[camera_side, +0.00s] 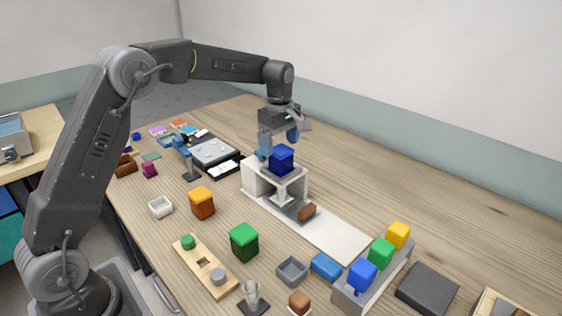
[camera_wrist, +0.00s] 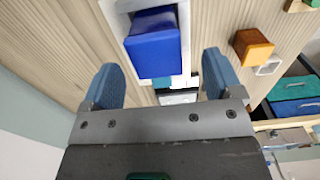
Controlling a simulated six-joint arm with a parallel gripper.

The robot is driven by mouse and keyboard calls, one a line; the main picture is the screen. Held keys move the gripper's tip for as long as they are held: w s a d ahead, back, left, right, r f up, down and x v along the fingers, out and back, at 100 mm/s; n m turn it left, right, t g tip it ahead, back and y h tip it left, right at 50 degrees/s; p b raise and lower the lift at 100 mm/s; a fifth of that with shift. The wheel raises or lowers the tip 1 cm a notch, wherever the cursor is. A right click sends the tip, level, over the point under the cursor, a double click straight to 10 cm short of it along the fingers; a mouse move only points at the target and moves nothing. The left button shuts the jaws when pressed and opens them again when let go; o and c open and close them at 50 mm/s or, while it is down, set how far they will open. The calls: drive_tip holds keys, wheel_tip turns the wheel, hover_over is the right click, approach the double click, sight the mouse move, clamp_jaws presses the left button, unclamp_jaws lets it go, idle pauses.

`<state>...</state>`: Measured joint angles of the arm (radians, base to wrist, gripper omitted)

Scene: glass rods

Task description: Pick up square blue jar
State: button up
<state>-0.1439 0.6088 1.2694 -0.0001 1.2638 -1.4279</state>
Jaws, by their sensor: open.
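The square blue jar (camera_side: 281,158) sits on top of the white stand (camera_side: 249,176). In the wrist view the blue jar (camera_wrist: 153,52) is at the upper middle, ahead of the fingertips and between their lines. My gripper (camera_side: 278,142) is open and just above and behind the jar in the side view. In the wrist view my gripper (camera_wrist: 160,80) shows its two blue fingers spread apart with nothing held between them. I cannot tell whether a finger touches the jar.
A brown block (camera_side: 307,212) lies on the white board (camera_side: 340,238) in front of the stand. An orange jar (camera_side: 202,203) and a green jar (camera_side: 244,242) stand nearby. A grey rack (camera_side: 380,280) holds blue, green and yellow jars.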

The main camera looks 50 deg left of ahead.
sight(281, 149)
drive_tip(key=shift+w+f, duration=0.2)
drive_tip(key=shift+f, duration=2.5)
drive_tip(key=shift+c, duration=0.3)
drive_tip(key=c, duration=1)
drive_tip(key=shift+c, duration=0.4)
drive_tip(key=shift+r, duration=0.2)
